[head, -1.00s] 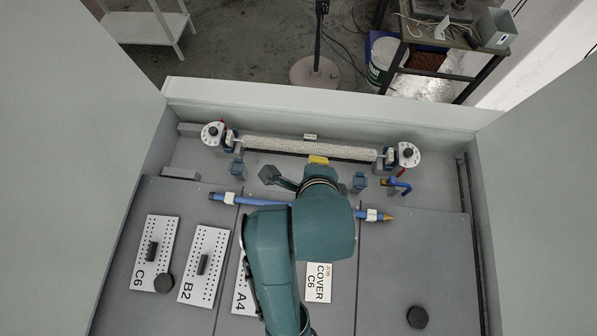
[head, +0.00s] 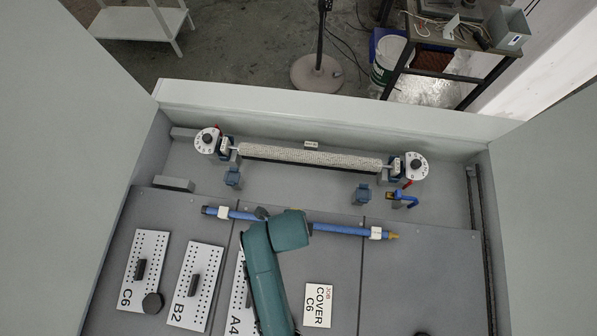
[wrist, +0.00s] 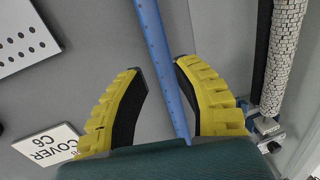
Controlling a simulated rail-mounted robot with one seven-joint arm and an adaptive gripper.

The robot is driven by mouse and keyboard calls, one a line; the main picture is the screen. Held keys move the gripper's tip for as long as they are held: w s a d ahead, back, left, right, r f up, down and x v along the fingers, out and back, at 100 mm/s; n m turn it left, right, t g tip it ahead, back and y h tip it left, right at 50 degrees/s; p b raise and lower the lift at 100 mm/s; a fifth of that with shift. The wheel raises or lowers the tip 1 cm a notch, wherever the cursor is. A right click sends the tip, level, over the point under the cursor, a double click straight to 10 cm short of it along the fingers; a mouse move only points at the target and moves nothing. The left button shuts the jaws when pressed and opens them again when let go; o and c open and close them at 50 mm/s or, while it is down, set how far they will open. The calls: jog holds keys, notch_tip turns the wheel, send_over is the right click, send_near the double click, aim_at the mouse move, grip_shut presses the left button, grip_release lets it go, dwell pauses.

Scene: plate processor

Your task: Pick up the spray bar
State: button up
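The spray bar (head: 340,229) is a long blue tube with white collars and a brass-coloured tip at its right end. It lies across the upper part of the grey deck, and my arm hides part of its middle in the head view. In the wrist view the blue bar (wrist: 161,60), with a row of small holes, runs between the two yellow fingers of my gripper (wrist: 162,72).
A textured roller (head: 310,156) spans two dial mounts (head: 207,140) behind the bar. Perforated plates (head: 197,285) and a job card (head: 318,305) lie in front. The deck's right side is mostly clear.

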jog(key=f, duration=0.2)
jog(key=w+f, duration=0.1)
jog(key=f, duration=0.1)
jog(key=shift+a+f, duration=0.1)
jog(key=shift+f, duration=0.25)
grip_shut()
